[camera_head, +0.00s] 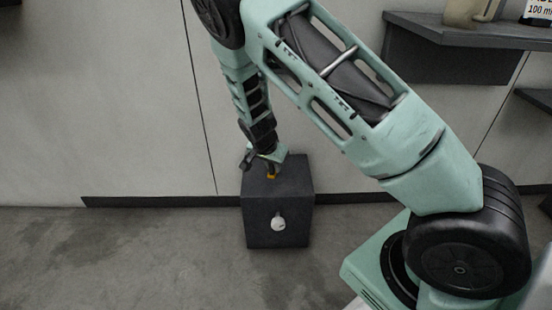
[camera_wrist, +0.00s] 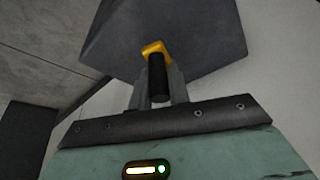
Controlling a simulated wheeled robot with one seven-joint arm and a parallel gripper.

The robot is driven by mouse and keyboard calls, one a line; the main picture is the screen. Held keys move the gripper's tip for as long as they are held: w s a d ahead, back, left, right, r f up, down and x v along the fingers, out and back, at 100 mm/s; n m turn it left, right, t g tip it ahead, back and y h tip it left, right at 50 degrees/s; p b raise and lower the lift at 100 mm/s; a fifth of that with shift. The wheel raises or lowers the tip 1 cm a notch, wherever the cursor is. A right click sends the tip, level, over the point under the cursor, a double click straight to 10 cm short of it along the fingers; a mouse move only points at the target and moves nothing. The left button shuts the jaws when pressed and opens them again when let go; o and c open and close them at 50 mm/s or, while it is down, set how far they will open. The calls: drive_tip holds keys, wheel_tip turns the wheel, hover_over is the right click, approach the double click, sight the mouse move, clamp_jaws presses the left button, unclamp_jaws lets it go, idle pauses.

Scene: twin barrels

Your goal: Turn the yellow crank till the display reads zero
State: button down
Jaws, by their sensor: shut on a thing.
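The yellow crank (camera_head: 271,177) sits on top of a dark grey box (camera_head: 277,215) on the floor. In the wrist view its yellow arm (camera_wrist: 155,47) shows beyond my fingers, with a black handle (camera_wrist: 157,76) attached. My gripper (camera_head: 267,162) is above the box, shut on the black handle; the wrist view also shows the gripper (camera_wrist: 158,88) with a finger on either side of it.
A dark shelf (camera_head: 450,55) at the upper right bears a beige jug-like vessel (camera_head: 470,12). A pale wall (camera_head: 110,110) with a dark skirting stands close behind the box. The floor (camera_head: 130,250) to the left is clear.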

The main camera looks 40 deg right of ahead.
drive_tip(key=m+p, duration=0.1)
drive_tip(key=w+m+p, duration=0.1)
drive_tip(key=a+m+g+p, duration=0.1)
drive_tip(key=p, duration=0.1)
drive_tip(key=shift+w+r+m+h, duration=0.25)
drive_tip(key=shift+w+m+h, duration=0.05)
drive_tip(key=w+m+g+p, duration=0.1)
drive_tip(key=m, duration=0.1)
drive_tip(key=w+m+g+p, duration=0.1)
drive_tip(key=m, duration=0.1)
drive_tip(key=shift+a+f+m, duration=0.15)
drive_tip(key=shift+f+m, duration=0.05)
drive_tip(key=shift+m, duration=0.1)
drive_tip(key=m, duration=0.1)
drive_tip(key=w+m+g, duration=0.1)
drive_tip(key=m, duration=0.1)
drive_tip(key=w+m+y, duration=0.1)
drive_tip(key=shift+w+d+f+g, duration=0.1)
drive_tip(key=shift+d+g, duration=0.15)
drive_tip(key=shift+g, duration=0.05)
drive_tip(key=shift+w+d+m+g+y+b, duration=0.25)
drive_tip(key=shift+w+m+y+b, duration=0.1)
drive_tip(key=shift+m, duration=0.75)
drive_tip(key=shift+w+d+m+g+y+b, duration=0.25)
drive_tip(key=shift+w+m+b, duration=0.1)
drive_tip(key=shift+m, duration=0.75)
drive_tip(key=c, duration=1.3)
unclamp_jaws()
drive_tip(key=shift+p+v, duration=1.2)
drive_tip(key=shift+v, duration=2.6)
